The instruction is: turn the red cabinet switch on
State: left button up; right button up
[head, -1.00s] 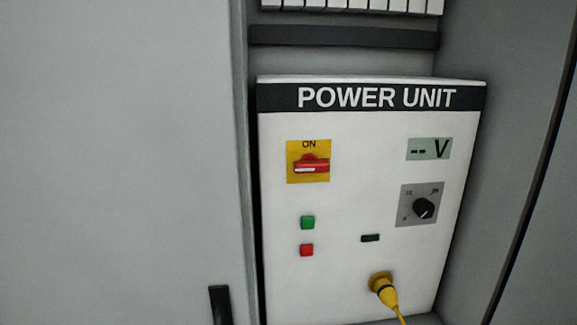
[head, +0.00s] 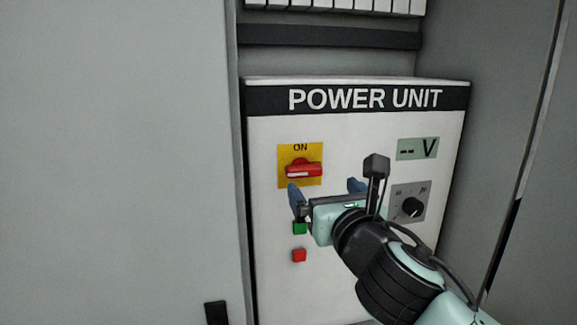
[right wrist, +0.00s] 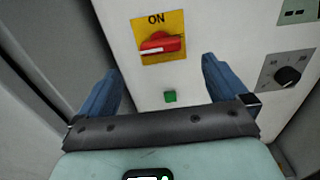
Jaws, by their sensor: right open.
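The red cabinet switch (head: 303,169) is a red handle on a yellow plate marked ON, at the upper left of the white power unit panel (head: 350,125). Its handle lies roughly horizontal. The switch also shows in the right wrist view (right wrist: 160,43), ahead of and between the blue fingers. My right gripper (head: 325,187) is open and empty, below and in front of the switch in the head view. I see no contact with the switch. The right gripper's fingers show in the wrist view too (right wrist: 160,85). My left gripper is not in view.
A green button (head: 299,229) and a red button (head: 299,255) sit below the switch. A black dial (head: 411,207) and a display reading "-- V" (head: 417,149) are at the right. A grey cabinet door (head: 120,150) stands left; a side wall (head: 495,130) bounds the right.

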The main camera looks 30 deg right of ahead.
aim_at(306, 169)
jog(key=p+x, duration=0.2)
jog(key=x, duration=1.1)
jog(key=shift+a, duration=0.15)
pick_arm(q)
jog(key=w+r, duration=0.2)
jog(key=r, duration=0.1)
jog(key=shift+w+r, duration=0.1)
pick_arm(e)
jog(key=shift+s, duration=0.1)
jog(key=c, duration=0.9)
